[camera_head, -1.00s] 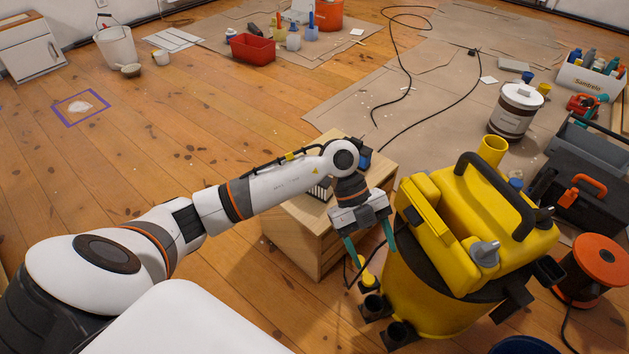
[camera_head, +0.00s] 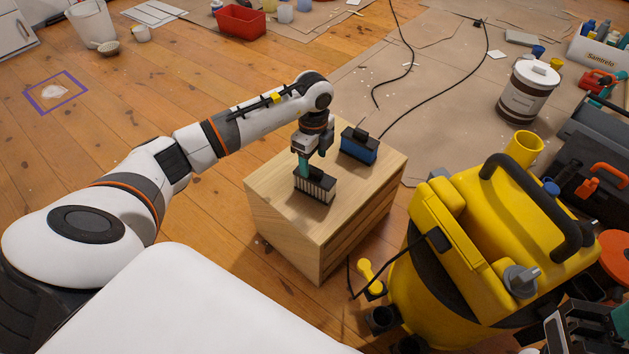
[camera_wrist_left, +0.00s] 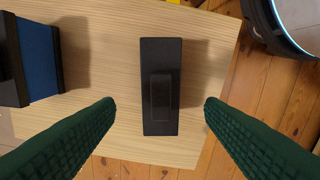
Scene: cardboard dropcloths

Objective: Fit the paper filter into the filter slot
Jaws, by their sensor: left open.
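The paper filter (camera_head: 314,188), white and pleated with a black top, stands upright on the wooden cabinet. The left wrist view shows its black top and raised grip (camera_wrist_left: 161,97) from above. My left gripper (camera_head: 304,166) is open over it, pointing down. In the wrist view its green fingers are on either side of the filter with gaps to both. The yellow vacuum (camera_head: 485,220) stands right of the cabinet; I cannot make out the filter slot on it. My right gripper (camera_head: 590,332) shows partly at the bottom right corner; its jaw opening is unclear.
A yellow-ended part (camera_head: 368,275) and cable lie between cabinet and vacuum. Floor left of the cabinet is clear.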

